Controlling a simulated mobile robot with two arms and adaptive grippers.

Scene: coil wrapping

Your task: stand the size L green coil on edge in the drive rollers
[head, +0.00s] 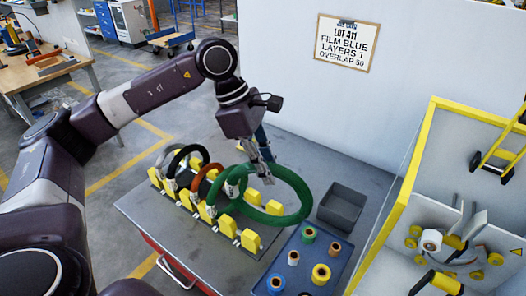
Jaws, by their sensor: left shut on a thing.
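The large green coil (304,191) is a thick ring at the middle of the head view. My left gripper (265,168) is shut on its far upper rim. The coil is tilted, and its near side hangs over the yellow-block rack (250,240); I cannot tell whether it touches the rack. The drive rollers (493,259) are yellow and sit in the yellow-framed machine at the right, well apart from the coil. My right gripper is not in view.
A black coil (171,160) and an orange-brown coil (197,183) stand in the rack. A grey bin (341,206) and a blue tray (300,283) with several film rolls lie right of it. The machine's yellow frame (403,190) rises beside the table. A wall sign (346,44) reads LOT 411, FILM BLUE.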

